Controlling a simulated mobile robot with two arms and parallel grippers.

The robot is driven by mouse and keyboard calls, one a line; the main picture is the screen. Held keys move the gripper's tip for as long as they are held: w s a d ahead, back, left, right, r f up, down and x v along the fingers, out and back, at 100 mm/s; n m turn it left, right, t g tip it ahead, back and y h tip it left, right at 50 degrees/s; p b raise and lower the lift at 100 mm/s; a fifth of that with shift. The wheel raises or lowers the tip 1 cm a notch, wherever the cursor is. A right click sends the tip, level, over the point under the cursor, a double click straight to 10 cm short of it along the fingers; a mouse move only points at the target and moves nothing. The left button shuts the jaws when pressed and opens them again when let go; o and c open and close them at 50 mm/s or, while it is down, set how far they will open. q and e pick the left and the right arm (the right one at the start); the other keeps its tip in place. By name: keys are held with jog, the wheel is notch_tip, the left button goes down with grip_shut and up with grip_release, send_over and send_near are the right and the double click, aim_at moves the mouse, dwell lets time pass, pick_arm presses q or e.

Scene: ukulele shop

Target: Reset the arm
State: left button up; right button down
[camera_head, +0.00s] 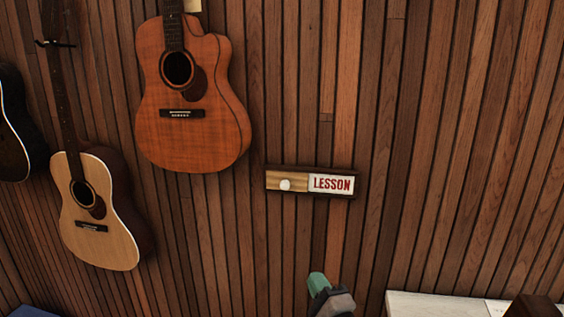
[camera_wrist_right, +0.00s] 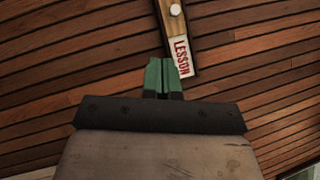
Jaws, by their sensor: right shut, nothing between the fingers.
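My right gripper (camera_head: 318,281) rises from the bottom edge of the head view, a little below the lesson sign. Its green fingers are together and hold nothing. In the right wrist view the closed green fingertips (camera_wrist_right: 165,66) point toward the wall beside the sign. The sign (camera_head: 311,182) is a dark-framed board on the wall, with a white part reading LESSON at right and a wooden strip with a round white knob at left. It also shows in the right wrist view (camera_wrist_right: 181,45). My left gripper is not in view.
The wall (camera_head: 430,150) is of vertical wooden slats. Guitars hang at left: a reddish one (camera_head: 215,130), a pale one (camera_head: 110,238) and a dark one (camera_head: 12,150) cut by the edge. A white surface (camera_head: 430,304) with a dark object (camera_head: 533,307) lies at bottom right.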

jog(key=s+d+f+n+g+h, duration=0.1)
jog(key=s+f+n+g, duration=0.15)
jog(key=f, duration=0.95)
jog(key=s+d+f+n+g+h, duration=0.1)
jog(key=s+f+n+g, duration=0.15)
jog(key=f, duration=0.95)
jog(key=s+d+f+n+g+h, duration=0.1)
jog(key=s+d+f+n+g, duration=0.1)
jog(key=s+f, duration=0.45)
jog(key=s+d+f+n+g+h, duration=0.1)
jog(key=s+f+n+g, duration=0.25)
jog(key=f, duration=0.65)
jog(key=s+d+f+n+g+h, duration=0.1)
jog(key=s+f, duration=0.4)
jog(key=s, duration=0.7)
jog(key=s+d+f+n+g+h, duration=0.1)
jog(key=s+d+f+n+g, duration=0.3)
jog(key=s, duration=0.8)
jog(key=s+d+f+n+g+h, duration=0.1)
jog(key=s+d+f+n+g, duration=0.2)
jog(key=s, duration=1)
notch_tip(320, 180, down, 5)
jog(key=d, duration=0.3)
jog(key=shift+f+n, duration=0.2)
jog(key=shift+n, duration=0.15)
